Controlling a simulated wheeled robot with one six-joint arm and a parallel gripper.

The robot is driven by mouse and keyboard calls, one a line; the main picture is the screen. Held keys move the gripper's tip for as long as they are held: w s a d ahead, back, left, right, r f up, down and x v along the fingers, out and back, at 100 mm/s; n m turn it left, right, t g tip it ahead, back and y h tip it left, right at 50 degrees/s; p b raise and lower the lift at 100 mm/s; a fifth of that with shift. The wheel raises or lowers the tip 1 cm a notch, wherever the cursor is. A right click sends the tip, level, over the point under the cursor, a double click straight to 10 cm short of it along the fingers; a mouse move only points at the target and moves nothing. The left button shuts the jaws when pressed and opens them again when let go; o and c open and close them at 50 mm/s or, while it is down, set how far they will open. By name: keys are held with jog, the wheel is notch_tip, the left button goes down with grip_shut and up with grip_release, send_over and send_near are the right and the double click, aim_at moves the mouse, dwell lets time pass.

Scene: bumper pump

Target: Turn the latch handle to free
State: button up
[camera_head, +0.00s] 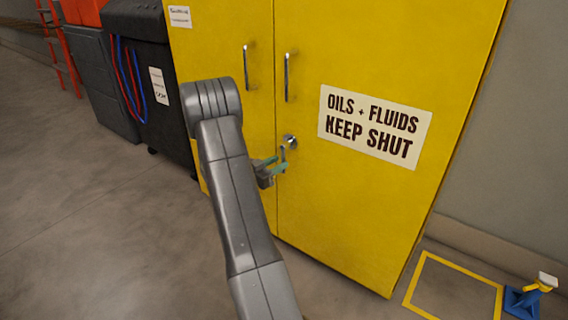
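The yellow cabinet (345,205) has two doors, and both look shut. The small metal latch handle (290,141) sits on the right door near the seam, below the door pulls. A short lever seems to hang down from its round base. My gripper (276,164), with green fingertips, is just below and left of the latch. Its fingers look apart, with a gap between them. The lever's lower end is close to the fingertips; I cannot tell whether it is between them or touching.
Two vertical door pulls (287,77) are above the latch. A sign (374,127) is on the right door. A dark cart (150,85) with red and blue hoses stands left. A blue and yellow object (526,299) is at lower right. The floor in front is clear.

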aim_at(284, 159)
jog(key=shift+x, duration=1.8)
grip_shut()
